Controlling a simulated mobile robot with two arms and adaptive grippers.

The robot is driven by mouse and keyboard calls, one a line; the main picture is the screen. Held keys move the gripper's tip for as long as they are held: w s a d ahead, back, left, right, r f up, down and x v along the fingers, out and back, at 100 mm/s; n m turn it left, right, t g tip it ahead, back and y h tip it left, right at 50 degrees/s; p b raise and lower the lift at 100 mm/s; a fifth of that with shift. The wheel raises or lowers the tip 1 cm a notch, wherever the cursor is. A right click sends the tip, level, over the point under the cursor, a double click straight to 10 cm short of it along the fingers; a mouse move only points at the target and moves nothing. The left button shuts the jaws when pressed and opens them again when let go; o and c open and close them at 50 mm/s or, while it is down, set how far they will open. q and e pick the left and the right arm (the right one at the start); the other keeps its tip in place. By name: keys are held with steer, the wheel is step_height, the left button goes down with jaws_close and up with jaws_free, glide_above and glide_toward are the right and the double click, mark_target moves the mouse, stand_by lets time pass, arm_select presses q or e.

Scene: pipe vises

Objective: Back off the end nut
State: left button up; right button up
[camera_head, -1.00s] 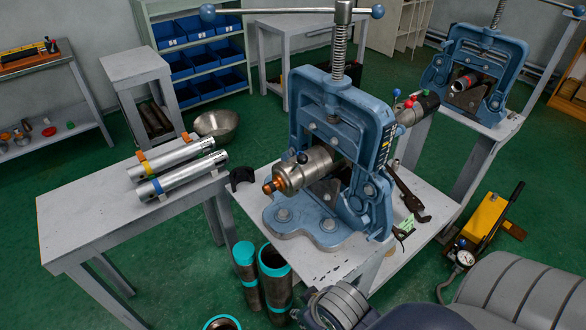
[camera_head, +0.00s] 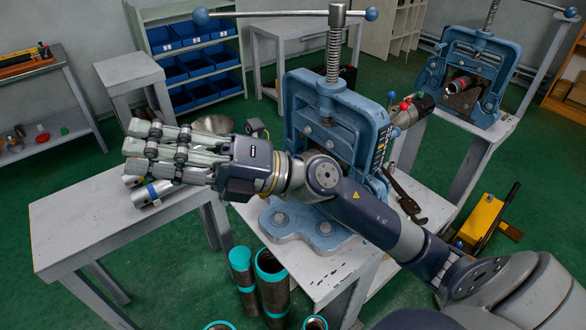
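The near blue pipe vise (camera_head: 350,102) stands on a grey bench. My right arm crosses in front of its jaws and hides the steel cylinder and the copper-coloured end nut. A dark part (camera_head: 424,103) with red and blue knobs sticks out behind the vise. My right gripper (camera_head: 134,149) is left of the vise, with its long fingers stretched out to the left, apart and empty. It looks to be above the side table and partly hides the two steel tubes there, one with a blue band (camera_head: 153,190). My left gripper is not in view.
The left side table (camera_head: 80,225) has a clear front. Dark pipes with teal ends (camera_head: 270,262) stand on the floor below the bench. A wrench (camera_head: 408,205) lies right of the vise. A second vise (camera_head: 500,52) and a yellow pump (camera_head: 482,220) are at the right.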

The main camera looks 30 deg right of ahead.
steer(key=d+f+n+g+h, duration=0.3)
steer(key=f+n+g+h, duration=0.35)
steer(key=f+h, duration=0.35)
steer(key=w+d+f+m+t+h, duration=0.15)
steer(key=d+h, duration=0.35)
steer(key=d, duration=0.7)
steer(key=w+d+f+m+h, duration=0.1)
steer(key=w+d+f+h, duration=0.3)
steer(key=d, duration=0.8)
steer(key=shift+h, duration=0.7)
steer(key=p+x, duration=0.1)
steer(key=x, duration=0.6)
steer(key=shift+w+f, duration=0.1)
steer(key=shift+f, duration=0.3)
jaws_close()
